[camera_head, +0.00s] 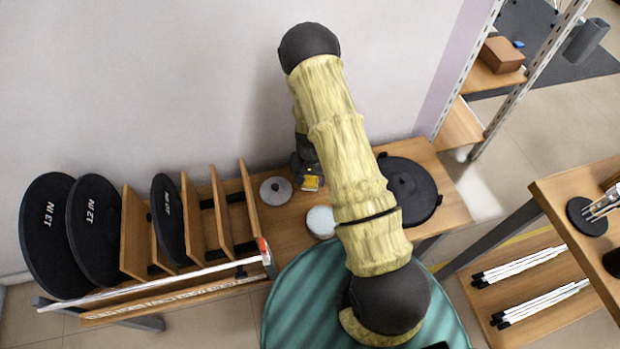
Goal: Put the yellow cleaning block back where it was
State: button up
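A small yellow block (311,183) shows at the back of the wooden bench (285,238), just left of my sleeved arm. My dark gripper (306,172) points down right at the block. Its fingers are small and partly hidden, so I cannot tell whether they are shut on the block or only beside it. I also cannot tell whether the block rests on the bench or is held above it. My arm hides part of the bench to the right.
A grey disc (276,190) and a pale round pad (321,222) lie near the block. A large black round pad (409,190) lies right of my arm. A rack of upright wooden dividers (222,213) with black discs (95,235) stands left. Another wooden table (575,205) is at right.

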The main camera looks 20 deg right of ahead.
notch_tip(320, 180, up, 12)
jog(key=p, duration=0.3)
jog(key=shift+w+r, duration=0.15)
jog(key=shift+w, duration=0.1)
jog(key=shift+s, duration=0.1)
dwell(0.3)
notch_tip(320, 180, up, 14)
jog(key=r+n+t, duration=0.1)
jog(key=n+t, duration=0.1)
send_over(310, 177)
jog(key=s, duration=0.6)
jog(key=s+r+n+t, duration=0.1)
jog(key=s+r+n, duration=0.1)
jog(key=s+r, duration=0.4)
jog(key=shift+s+r, duration=0.35)
jog(key=shift+s, duration=0.9)
